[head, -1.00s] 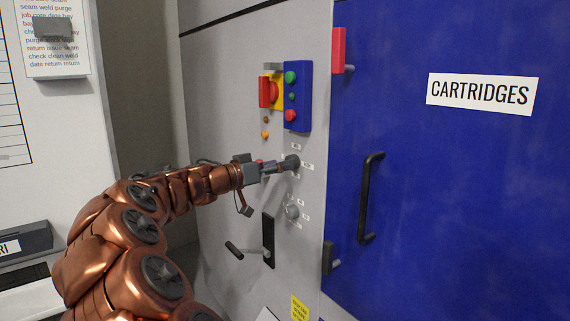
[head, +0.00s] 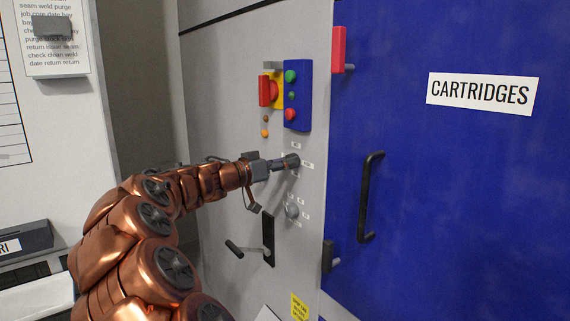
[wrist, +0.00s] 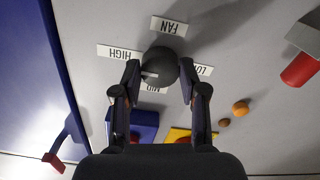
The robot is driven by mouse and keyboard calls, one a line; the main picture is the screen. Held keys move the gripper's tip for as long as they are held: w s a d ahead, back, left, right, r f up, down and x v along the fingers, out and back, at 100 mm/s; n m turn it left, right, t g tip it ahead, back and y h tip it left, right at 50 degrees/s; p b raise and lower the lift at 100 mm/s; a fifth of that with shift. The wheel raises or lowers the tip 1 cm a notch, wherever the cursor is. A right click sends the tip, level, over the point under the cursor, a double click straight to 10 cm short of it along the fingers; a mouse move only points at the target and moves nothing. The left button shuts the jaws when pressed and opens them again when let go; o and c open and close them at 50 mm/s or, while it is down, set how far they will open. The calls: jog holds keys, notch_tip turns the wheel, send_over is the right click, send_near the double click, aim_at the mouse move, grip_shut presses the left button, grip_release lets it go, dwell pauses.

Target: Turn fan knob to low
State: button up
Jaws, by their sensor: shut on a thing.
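The fan knob (wrist: 163,63) is a dark round knob on the grey panel, and it also shows in the head view (head: 292,161). In the upside-down wrist view, the labels FAN (wrist: 168,26), HIGH (wrist: 118,51), MID (wrist: 154,90) and LOW (wrist: 204,70) surround it. A small pale mark shows on the knob's edge between the HIGH and MID labels; I cannot tell surely that it is the pointer. My gripper (wrist: 160,68) is shut on the knob, one finger on each side. The LOW label is partly hidden by a finger.
A second knob (head: 292,211) sits below, near a lever in a black slot (head: 268,240). Red and green buttons on a blue box (head: 303,95) are above. The blue door with a black handle (head: 370,198) stands to the right.

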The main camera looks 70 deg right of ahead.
jog(key=shift+s, duration=0.1)
jog(key=shift+c, duration=1.1)
jog(key=shift+n+p, duration=13.85)
jog(key=shift+n, duration=4.05)
jog(key=shift+f, duration=0.1)
